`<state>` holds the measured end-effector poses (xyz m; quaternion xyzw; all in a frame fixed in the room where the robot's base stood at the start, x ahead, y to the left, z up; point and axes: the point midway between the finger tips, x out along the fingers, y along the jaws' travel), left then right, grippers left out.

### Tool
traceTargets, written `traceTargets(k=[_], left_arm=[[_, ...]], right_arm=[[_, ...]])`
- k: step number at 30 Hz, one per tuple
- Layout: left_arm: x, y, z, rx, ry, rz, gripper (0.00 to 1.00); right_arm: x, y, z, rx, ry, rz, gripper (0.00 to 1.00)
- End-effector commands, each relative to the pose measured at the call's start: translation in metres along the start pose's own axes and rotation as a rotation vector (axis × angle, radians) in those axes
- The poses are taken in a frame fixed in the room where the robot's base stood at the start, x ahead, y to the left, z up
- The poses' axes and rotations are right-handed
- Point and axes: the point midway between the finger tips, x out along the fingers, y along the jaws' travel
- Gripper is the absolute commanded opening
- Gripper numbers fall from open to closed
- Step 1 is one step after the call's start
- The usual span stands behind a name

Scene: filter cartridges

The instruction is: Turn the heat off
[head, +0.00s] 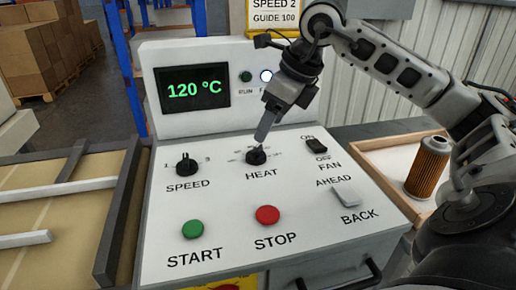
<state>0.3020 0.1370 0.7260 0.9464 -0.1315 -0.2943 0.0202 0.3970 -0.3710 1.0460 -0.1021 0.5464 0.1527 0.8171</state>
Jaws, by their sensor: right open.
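The black HEAT knob (256,157) sits on the white sloped control panel (215,205), above its HEAT label. The display (192,90) reads 120 °C in green. My right gripper (264,136) points down just above the HEAT knob, its fingertips close to the knob's top edge. I cannot tell whether they touch it. The gripper hides part of the markings around the knob. My left gripper is not in view.
The SPEED knob (187,163) is left of HEAT. The FAN switch (316,145) and AHEAD/BACK switch (346,196) are to the right. The green START button (193,229) and red STOP button (268,215) are in front. A filter cartridge (427,168) stands in a tray at the right.

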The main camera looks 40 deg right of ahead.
Motion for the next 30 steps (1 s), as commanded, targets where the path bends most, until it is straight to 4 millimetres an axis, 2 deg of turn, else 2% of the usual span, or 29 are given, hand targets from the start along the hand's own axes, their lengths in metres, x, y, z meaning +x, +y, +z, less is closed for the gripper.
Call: traceTargets(k=[3, 9, 15, 23, 24, 28, 29, 30], left_arm=[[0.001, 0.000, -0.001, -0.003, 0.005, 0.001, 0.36], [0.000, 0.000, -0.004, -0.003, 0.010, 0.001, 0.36], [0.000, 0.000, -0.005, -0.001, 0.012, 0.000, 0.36], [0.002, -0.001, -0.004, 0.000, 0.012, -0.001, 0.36], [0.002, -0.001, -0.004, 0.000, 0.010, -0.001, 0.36], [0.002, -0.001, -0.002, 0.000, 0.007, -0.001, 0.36], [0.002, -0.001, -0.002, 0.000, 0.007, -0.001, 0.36], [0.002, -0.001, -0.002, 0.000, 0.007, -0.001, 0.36]], right_arm=[[0.027, 0.001, -0.001, 0.000, 0.003, 0.004, 0.63], [0.058, 0.000, 0.000, 0.001, 0.002, 0.003, 0.63], [0.071, 0.000, 0.000, 0.000, 0.000, 0.001, 0.63], [0.073, 0.000, 0.000, 0.000, 0.000, 0.000, 0.63], [0.073, 0.000, 0.000, 0.000, 0.000, 0.000, 0.60], [0.073, 0.000, 0.000, 0.000, 0.000, 0.000, 0.24], [0.073, 0.000, 0.000, 0.000, 0.000, 0.000, 0.19], [0.073, 0.000, 0.000, 0.000, 0.000, 0.000, 0.19]])
